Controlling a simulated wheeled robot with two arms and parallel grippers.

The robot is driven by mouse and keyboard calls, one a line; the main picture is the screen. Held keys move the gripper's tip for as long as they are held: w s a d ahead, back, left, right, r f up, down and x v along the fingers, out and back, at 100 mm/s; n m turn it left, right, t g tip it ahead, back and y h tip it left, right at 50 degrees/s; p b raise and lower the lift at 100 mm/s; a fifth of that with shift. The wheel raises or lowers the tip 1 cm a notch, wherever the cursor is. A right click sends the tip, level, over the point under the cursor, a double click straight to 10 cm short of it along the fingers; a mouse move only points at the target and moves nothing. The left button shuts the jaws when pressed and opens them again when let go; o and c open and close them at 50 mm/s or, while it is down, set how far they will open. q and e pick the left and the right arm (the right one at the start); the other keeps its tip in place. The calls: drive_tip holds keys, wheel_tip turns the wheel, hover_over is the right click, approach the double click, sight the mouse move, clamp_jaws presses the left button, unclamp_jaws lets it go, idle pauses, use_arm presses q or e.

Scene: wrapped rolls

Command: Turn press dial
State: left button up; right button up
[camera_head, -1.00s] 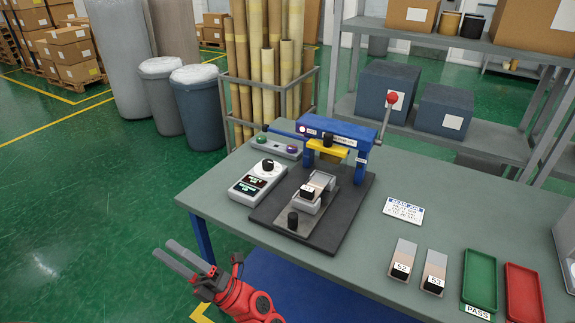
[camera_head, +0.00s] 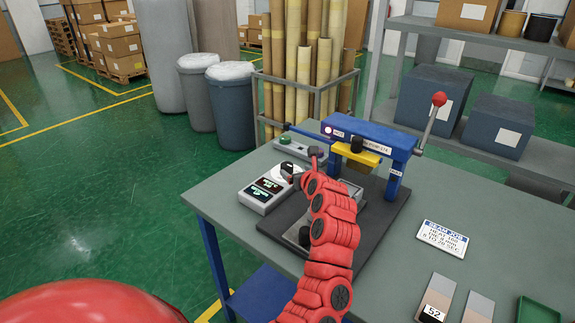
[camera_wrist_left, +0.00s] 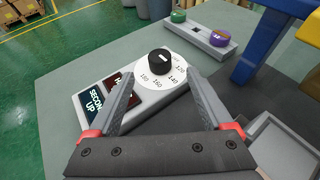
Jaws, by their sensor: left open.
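The press dial (camera_wrist_left: 159,62) is a black knob with a white mark, on a white disc with temperature numbers. It sits at the far end of a light control box (camera_wrist_left: 148,105) with two dark displays; the box also shows in the head view (camera_head: 258,199). My left gripper (camera_wrist_left: 163,78) is open, its two grey fingers apart, with the dial ahead between and just beyond the tips in the wrist view. I see no contact with the knob. In the head view my red left arm reaches over the table and partly hides the dial area. My right gripper is not in view.
The blue press (camera_head: 372,136) with yellow head (camera_head: 357,152) and red-knobbed lever (camera_head: 438,99) stands right of the box. A panel with green and purple buttons (camera_wrist_left: 202,33) lies behind the dial. An instruction card (camera_head: 443,239) and sample strips (camera_head: 437,299) lie to the right.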

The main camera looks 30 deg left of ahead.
sight(288, 165)
use_arm(q)
drive_tip(key=x, duration=0.9)
drive_tip(key=shift+w+f+p, duration=0.1)
drive_tip(key=shift+p, duration=0.2)
drive_tip(key=shift+w+a+f, duration=0.15)
drive_tip(key=shift+a+f, duration=0.15)
drive_tip(key=shift+a, duration=0.1)
